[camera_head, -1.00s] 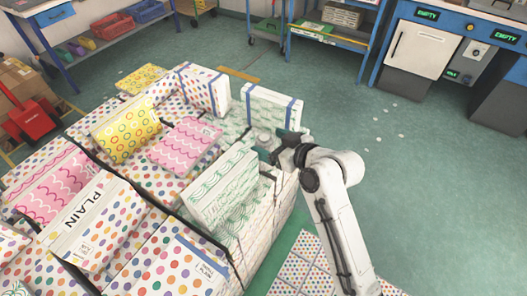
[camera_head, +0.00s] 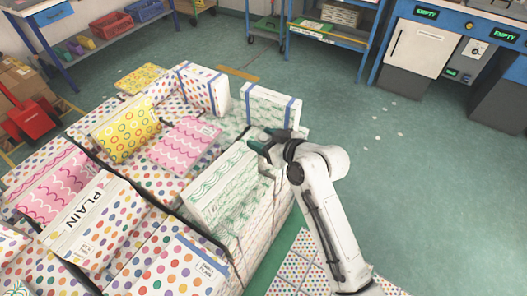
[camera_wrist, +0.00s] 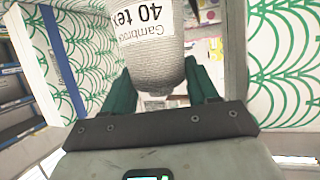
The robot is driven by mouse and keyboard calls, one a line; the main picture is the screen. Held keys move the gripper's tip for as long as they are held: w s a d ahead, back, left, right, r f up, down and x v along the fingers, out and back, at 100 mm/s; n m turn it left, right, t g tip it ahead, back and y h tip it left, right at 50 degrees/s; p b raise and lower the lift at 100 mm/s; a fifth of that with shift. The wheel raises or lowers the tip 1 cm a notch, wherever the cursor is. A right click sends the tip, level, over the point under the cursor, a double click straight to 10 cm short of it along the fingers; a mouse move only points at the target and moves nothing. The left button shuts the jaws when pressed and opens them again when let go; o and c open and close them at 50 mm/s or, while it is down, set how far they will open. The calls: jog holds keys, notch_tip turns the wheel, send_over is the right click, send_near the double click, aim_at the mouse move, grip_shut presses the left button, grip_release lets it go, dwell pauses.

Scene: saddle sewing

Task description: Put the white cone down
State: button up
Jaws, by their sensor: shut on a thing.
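The white cone (camera_wrist: 152,52) shows in the wrist view as a pale, ribbed spool with a black-lettered "40 tex" label. It sits between the two green fingers of my gripper (camera_wrist: 160,90), which is shut on it. Part of the cone runs out of the top of the wrist view. In the head view my gripper (camera_head: 262,141) is at the right edge of the stacked packs, between two green-patterned packs. I cannot clearly make out the cone there, and whether its base touches anything is hidden.
A green-wave pack (camera_head: 222,188) stands just left and in front of my gripper. Another blue-strapped green-patterned pack (camera_head: 270,106) stands behind it. Dotted packs (camera_head: 160,250) fill the left foreground. The floor (camera_head: 400,190) to the right is mostly open, with small white scraps.

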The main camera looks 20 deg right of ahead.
jog(key=c, duration=0.6)
grip_shut()
jog(key=shift+r, duration=0.1)
